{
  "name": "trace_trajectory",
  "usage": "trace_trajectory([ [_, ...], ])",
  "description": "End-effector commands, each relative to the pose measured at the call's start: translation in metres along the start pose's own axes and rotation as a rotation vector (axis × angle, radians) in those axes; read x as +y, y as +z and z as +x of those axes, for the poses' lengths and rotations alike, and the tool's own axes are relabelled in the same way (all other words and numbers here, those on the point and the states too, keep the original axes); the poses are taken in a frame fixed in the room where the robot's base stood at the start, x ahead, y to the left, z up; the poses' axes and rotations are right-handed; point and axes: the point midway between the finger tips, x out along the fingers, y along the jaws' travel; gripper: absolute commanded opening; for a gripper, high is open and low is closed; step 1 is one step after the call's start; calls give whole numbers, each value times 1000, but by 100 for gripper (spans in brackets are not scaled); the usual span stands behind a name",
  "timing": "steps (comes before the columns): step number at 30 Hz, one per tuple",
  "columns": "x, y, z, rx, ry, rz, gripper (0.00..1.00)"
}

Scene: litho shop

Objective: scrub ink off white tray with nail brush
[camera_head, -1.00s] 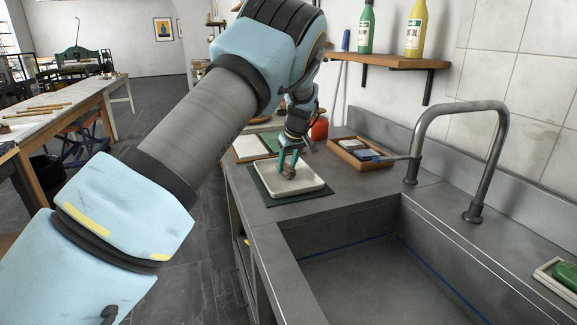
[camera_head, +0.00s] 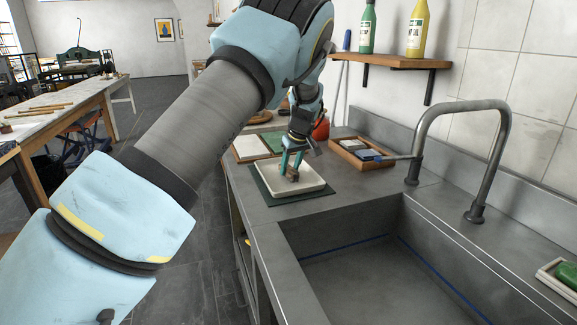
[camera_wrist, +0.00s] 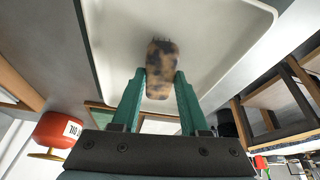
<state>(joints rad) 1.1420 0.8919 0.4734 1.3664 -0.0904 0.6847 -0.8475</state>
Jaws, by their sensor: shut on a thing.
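The white tray (camera_head: 278,184) lies on a dark green mat (camera_head: 308,197) on the counter left of the sink. It fills the upper part of the wrist view (camera_wrist: 225,50). My gripper (camera_head: 291,170) is over the tray, its green fingers shut on the nail brush (camera_wrist: 160,70). The brush looks brown and black mottled and lies between the fingertips, at the tray's floor. No clear ink mark shows on the visible tray floor.
A wooden box (camera_head: 345,152) with blue-grey blocks stands behind the tray at right. A red container (camera_head: 321,129) stands at the back. The sink (camera_head: 350,280) with its tall faucet (camera_head: 497,150) is at right. A shelf (camera_head: 395,62) with bottles hangs above.

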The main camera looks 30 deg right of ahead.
Motion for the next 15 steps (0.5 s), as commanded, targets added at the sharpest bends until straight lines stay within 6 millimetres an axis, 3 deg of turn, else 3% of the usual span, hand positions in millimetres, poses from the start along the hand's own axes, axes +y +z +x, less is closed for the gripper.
trace_trajectory([
  [5,-3,14,-3,-6,-4,2,0],
  [15,-3,13,-6,-5,-3,0,0],
])
